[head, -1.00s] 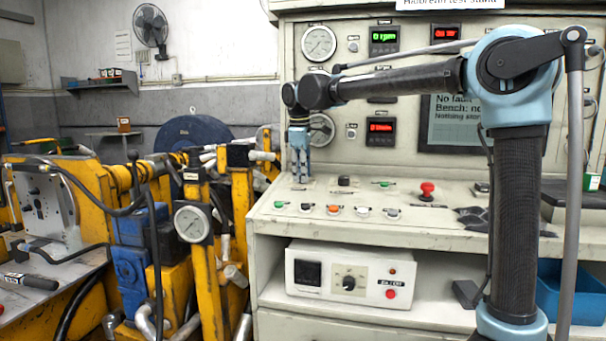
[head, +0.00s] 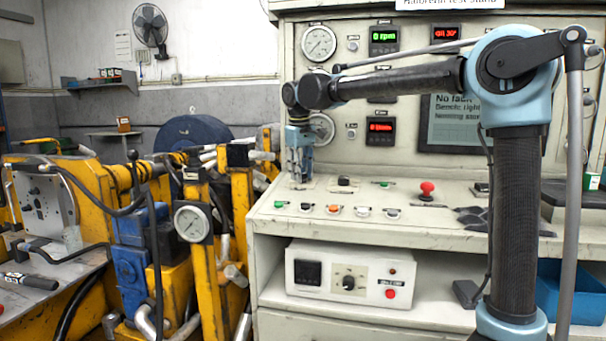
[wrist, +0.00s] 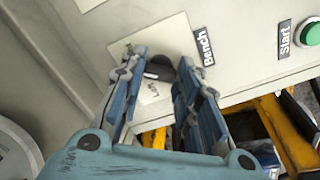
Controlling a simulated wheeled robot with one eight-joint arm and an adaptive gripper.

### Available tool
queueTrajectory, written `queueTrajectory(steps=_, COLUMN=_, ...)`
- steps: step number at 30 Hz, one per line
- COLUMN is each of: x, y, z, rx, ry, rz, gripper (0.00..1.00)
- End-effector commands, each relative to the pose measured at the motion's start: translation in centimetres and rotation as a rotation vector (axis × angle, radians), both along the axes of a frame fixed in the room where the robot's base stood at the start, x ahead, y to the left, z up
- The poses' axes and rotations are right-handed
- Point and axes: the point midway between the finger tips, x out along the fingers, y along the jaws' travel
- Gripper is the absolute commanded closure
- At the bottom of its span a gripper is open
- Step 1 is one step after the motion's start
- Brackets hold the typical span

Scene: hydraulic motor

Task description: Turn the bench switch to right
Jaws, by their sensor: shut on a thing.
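The bench switch (wrist: 158,70) is a black knob on a pale plate marked "Bench" in the wrist view. My gripper (wrist: 160,60) is shut on the knob, with one blue finger on each side of it. The fingers cover part of the knob, so its exact pointing direction is hard to tell. In the head view my gripper (head: 299,180) points down at the left end of the panel's sloping desk, and hides the switch there.
A green Start button (wrist: 312,34) lies beside the Bench label. Another black knob (head: 344,181) and a red mushroom button (head: 427,188) stand to the right on the desk. A yellow frame with a gauge (head: 192,222) stands left of the desk.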

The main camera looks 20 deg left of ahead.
Motion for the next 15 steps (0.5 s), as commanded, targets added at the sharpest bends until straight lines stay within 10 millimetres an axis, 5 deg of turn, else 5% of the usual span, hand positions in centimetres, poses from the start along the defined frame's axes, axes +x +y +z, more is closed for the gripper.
queueTrajectory(steps=15, x=0.34, y=-0.02, z=0.10, rx=0.026, ry=-0.003, rz=-0.163, gripper=0.94)
